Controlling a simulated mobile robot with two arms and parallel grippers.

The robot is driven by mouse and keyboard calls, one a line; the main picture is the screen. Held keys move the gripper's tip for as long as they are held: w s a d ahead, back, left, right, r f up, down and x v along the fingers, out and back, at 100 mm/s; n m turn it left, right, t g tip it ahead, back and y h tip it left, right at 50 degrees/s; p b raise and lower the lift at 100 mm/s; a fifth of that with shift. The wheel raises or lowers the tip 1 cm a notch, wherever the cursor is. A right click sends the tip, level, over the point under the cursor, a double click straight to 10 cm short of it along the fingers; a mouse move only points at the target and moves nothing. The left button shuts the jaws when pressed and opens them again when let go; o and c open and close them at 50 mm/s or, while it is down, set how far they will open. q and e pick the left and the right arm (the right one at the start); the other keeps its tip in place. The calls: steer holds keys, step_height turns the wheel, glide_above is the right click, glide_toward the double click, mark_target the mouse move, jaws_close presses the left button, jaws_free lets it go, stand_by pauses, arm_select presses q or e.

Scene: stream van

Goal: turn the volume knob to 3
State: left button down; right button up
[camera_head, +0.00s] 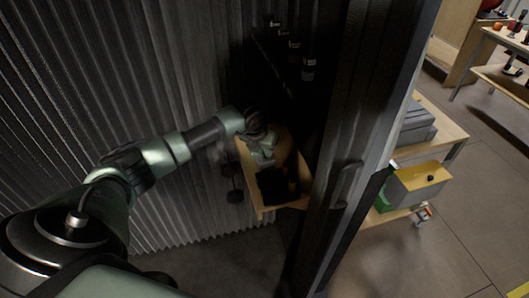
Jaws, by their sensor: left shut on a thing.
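My left arm reaches in from the left along the corrugated wall. Dark objects (273,187) sit inside the box, too dim to name. My right gripper is not in view.
A dark door post with a handle (347,182) stands close to the right of the box. Outside are a low wooden table (448,131) with grey cases, a yellow-topped box (418,184) and open floor.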

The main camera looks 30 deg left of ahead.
arm_select(q)
steer(key=m+b, duration=0.1)
steer(key=m+h+b, duration=0.1)
steer(key=b, duration=0.1)
steer(key=shift+a+f+m, duration=0.15)
steer(key=shift+f+m, duration=0.05)
steer(key=shift+m, duration=0.2)
steer(key=shift+r+m+h+b, duration=0.2)
steer(key=shift+m+h+b, duration=0.5)
steer(key=shift+m+b, duration=0.9)
steer(key=c, duration=1.4)
jaws_free()
steer(key=shift+r, duration=0.1)
steer(key=b+v, duration=0.1)
steer(key=v, duration=0.6)
steer(key=shift+a+r, duration=0.1)
steer(key=shift+r, duration=0.25)
steer(key=shift+s+f, duration=0.1)
